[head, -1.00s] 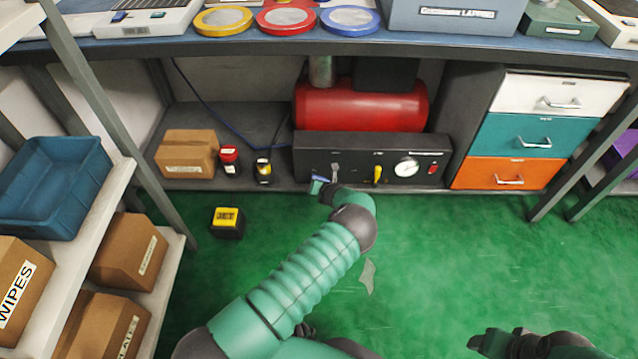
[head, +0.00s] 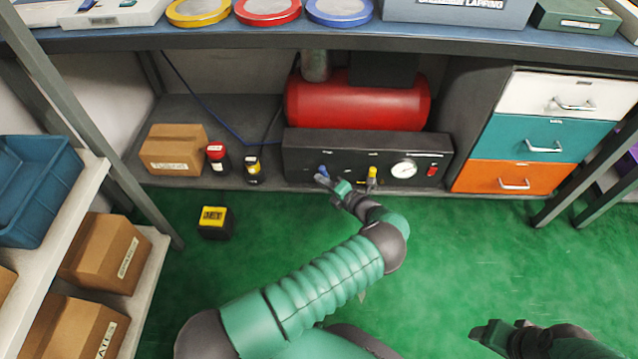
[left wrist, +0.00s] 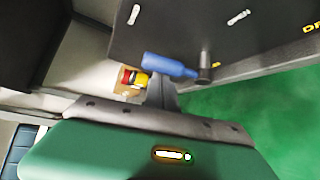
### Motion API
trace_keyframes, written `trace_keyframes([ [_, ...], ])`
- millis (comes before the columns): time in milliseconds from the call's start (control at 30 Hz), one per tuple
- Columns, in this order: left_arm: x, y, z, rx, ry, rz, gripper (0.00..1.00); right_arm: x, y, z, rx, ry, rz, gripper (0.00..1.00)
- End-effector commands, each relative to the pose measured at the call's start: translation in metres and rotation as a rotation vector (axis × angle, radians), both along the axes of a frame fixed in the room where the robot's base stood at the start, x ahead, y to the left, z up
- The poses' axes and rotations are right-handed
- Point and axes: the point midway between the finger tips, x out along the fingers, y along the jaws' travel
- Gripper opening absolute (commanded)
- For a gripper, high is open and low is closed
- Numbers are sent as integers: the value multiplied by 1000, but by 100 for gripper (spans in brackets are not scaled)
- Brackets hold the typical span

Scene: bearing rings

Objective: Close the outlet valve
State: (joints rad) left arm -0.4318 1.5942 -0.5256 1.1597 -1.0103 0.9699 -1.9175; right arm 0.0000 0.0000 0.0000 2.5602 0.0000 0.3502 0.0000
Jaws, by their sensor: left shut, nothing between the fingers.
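A black compressor panel (head: 300,155) stands on the low shelf. A blue valve handle (head: 323,171) is at its left part and a yellow handle (head: 372,174) is to the right. My left gripper (head: 324,182) is shut and empty, right at the blue handle. In the left wrist view the blue handle (left wrist: 168,65) lies roughly sideways from a dark stem. The grey fingers (left wrist: 161,92) are just below it; I cannot tell whether they touch. The valve labels are unreadable. My right gripper (head: 482,336) is low at the right, its fingers unclear.
A red tank (head: 355,105) is behind the panel, which also has a gauge (head: 403,170) and a red switch (head: 432,171). A cardboard box (head: 172,150) and two small bottles stand left. A yellow-topped black box (head: 214,222) is on the green floor. Drawers (head: 520,145) are right.

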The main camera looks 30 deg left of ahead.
Motion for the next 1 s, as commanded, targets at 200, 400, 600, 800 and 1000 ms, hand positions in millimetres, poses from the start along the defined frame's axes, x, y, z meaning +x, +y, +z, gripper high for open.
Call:
trace_keyframes([
  [200, 6, -8, 2, -1, -4, -2, 0, 0, 0, -5, 0, 0, 0, 64],
  [400, 8, -11, 2, -3, -2, -3, 0, 0, 0, -6, 0, 0, 0, 64],
  [600, 9, -13, 2, -5, -3, -5, 0, 0, 0, -6, 0, 0, 0, 64],
  [800, 10, -14, 2, -5, -4, -7, 0, 0, 0, -6, 0, 0, 0, 64],
  [1000, 10, -15, 2, -7, -5, -8, 0, 0, 0, -6, 0, 0, 0, 64],
])
